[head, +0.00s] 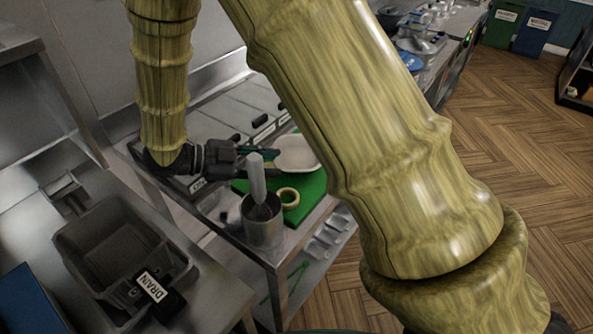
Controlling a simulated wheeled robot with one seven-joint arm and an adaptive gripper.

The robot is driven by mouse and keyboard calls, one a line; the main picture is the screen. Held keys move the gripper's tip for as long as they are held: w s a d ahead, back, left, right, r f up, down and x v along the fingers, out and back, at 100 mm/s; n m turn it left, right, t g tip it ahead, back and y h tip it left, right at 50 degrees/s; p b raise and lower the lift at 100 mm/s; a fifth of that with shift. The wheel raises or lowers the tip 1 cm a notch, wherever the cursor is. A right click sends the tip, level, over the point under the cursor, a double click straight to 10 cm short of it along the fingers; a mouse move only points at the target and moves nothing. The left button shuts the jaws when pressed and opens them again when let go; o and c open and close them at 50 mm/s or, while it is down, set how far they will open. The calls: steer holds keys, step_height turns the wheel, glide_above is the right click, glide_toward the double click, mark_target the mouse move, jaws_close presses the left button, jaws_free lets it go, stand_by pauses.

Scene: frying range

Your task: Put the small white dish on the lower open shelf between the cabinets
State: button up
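The small white dish (297,153) is a shallow pale oval in the head view, over the back part of a green board (309,193) on the steel counter. My gripper (273,160) reaches in from the left at the dish's left edge. Its two dark fingers look spread apart, with the dish's near edge at their tips. I cannot tell whether they touch it. A lower shelf (322,246) with several small pans shows under the counter; I cannot tell whether it is the task's open shelf.
A steel pot (263,228) with a utensil upright in it stands just in front of my gripper. A cream ring (288,198) lies on the board. A grey bin (107,247) and a DRAIN sign (152,287) are at left.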

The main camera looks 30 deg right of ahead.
mark_target(301, 170)
step_height(301, 170, down, 2)
steer(key=shift+f+b, duration=0.1)
steer(key=shift+b, duration=0.45)
steer(key=shift+w+p+x, duration=0.2)
steer(key=shift+p+x, duration=0.85)
steer(key=shift+x, duration=2.7)
jaws_close()
